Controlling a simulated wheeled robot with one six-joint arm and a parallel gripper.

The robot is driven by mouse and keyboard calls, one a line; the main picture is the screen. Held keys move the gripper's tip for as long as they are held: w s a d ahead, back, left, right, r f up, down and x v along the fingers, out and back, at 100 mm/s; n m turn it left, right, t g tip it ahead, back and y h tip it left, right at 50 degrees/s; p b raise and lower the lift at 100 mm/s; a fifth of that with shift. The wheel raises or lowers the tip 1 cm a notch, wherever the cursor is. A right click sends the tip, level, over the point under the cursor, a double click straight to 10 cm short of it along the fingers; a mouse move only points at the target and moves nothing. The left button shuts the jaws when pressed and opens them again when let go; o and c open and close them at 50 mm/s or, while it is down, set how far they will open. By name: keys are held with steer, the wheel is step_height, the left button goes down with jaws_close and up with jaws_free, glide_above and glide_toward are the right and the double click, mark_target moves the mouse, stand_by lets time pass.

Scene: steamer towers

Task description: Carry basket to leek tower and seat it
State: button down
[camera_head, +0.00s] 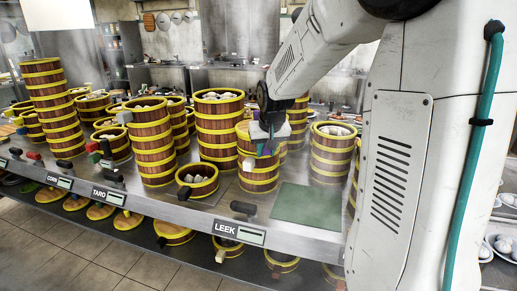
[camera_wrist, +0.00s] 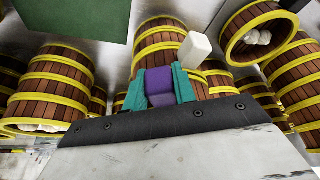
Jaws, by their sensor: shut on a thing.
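My gripper (camera_head: 265,147) is shut on a purple handle (camera_wrist: 161,85), which sits between its teal fingers in the wrist view. A wooden basket with yellow bands (camera_head: 244,132) is at the gripper, partly hidden behind it in the head view. Directly below it is another banded basket (camera_head: 259,176), and I cannot tell whether the two touch. A pale handle (camera_wrist: 193,49) sticks out beside the held one. The LEEK label (camera_head: 226,229) is on the counter's front edge, below and left of the gripper. Which stack belongs to it is not clear.
A tall basket stack (camera_head: 218,126) stands left of the gripper and a shorter one (camera_head: 331,158) stands right. A low basket with pale food (camera_head: 197,180) sits front left. The green mat (camera_head: 306,204) at front right is bare. TARO (camera_head: 108,194) and CORN labels are farther left.

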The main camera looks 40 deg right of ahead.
steer(key=shift+f, duration=0.15)
steer(key=c, duration=1.1)
jaws_free()
steer(key=shift+o, duration=0.2)
steer(key=v, duration=0.7)
steer(key=shift+r, duration=0.3)
steer(key=shift+s+r, duration=0.1)
steer(key=shift+s, duration=0.05)
steer(key=shift+v, duration=2.15)
steer(key=shift+a, duration=0.1)
